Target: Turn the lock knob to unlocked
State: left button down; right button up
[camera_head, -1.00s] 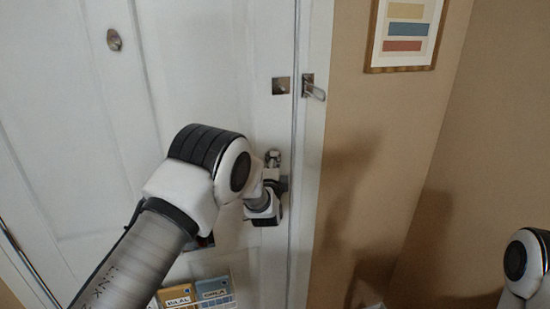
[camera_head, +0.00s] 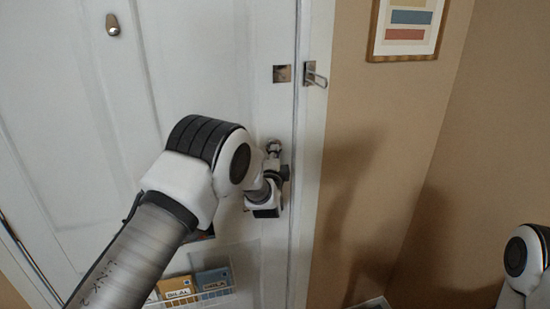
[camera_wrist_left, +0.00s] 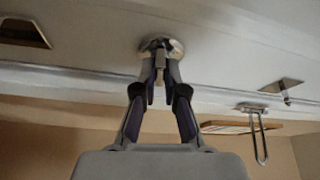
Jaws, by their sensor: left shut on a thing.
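The lock knob (camera_head: 273,146) is a small metal piece on a round base, on the white door near its right edge. In the left wrist view the knob (camera_wrist_left: 160,48) is at top centre, its round plate flat on the door. My left gripper (camera_wrist_left: 159,82) has its two dark fingers closed on the knob's thumb piece. In the head view my left gripper (camera_head: 274,162) is at the knob, partly hidden by my own wrist. Which way the thumb piece points is hard to tell. My right gripper is out of view.
A swing-bar latch (camera_head: 315,75) is on the door frame above the knob, beside a square plate (camera_head: 282,73) on the door (camera_head: 215,60). Booklets (camera_head: 212,281) sit in a holder low on the door. A framed picture (camera_head: 407,28) hangs on the tan wall.

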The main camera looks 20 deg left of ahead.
pick_arm(q)
jog(key=n+y+b, duration=0.3)
jog(key=n+b, duration=0.3)
jog(key=n+y+b, duration=0.2)
jog(key=n+b, duration=0.5)
jog(key=n+y+b, duration=0.3)
jog(key=n+b, duration=0.3)
jog(key=n, duration=0.1)
jog(key=shift+w+d+f+y+b, duration=0.2)
jog(key=shift+w+d+y+b, duration=0.05)
jog(key=shift+d+y+b, duration=0.05)
jog(key=shift+n, duration=0.3)
jog(key=c, duration=1.2)
grip_release()
jog(key=shift+c, duration=0.2)
